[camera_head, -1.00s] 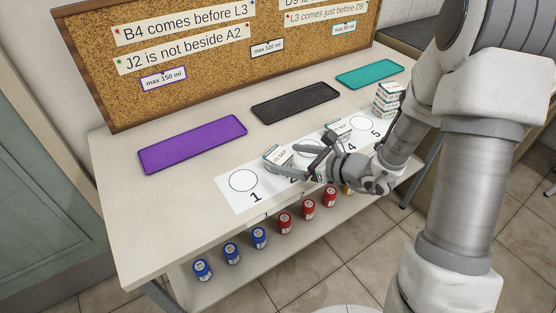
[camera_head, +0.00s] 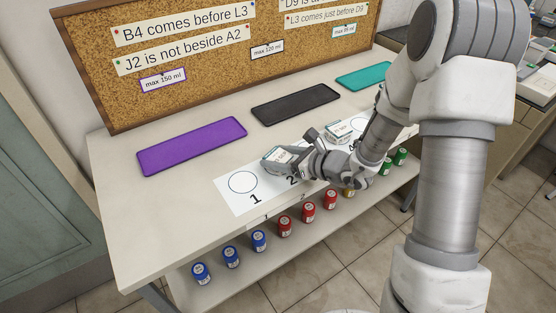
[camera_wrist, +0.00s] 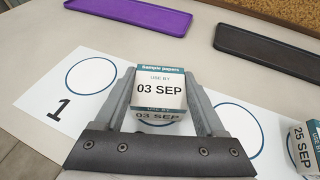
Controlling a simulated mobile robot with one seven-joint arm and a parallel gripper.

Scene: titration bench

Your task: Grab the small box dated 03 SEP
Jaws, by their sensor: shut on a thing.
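The small box dated 03 SEP (camera_wrist: 159,90) is white with a teal top edge and reads "Sample papers, USE BY 03 SEP" in the wrist view. It stands over the numbered strip by circle 2, between the fingers of my gripper (camera_wrist: 162,88). My gripper is shut on it, one finger on each side. In the head view the box (camera_head: 279,155) shows at the tip of my gripper (camera_head: 276,160), partly hidden by the fingers. I cannot tell whether it still touches the strip.
A second small box, dated 25 SEP (camera_wrist: 306,148), stands to the right. The purple tray (camera_head: 192,146), black tray (camera_head: 295,104) and teal tray (camera_head: 362,77) lie behind the numbered strip (camera_head: 228,200). Several bottles stand on the lower shelf (camera_head: 265,262). Circle 1 (camera_head: 243,182) is empty.

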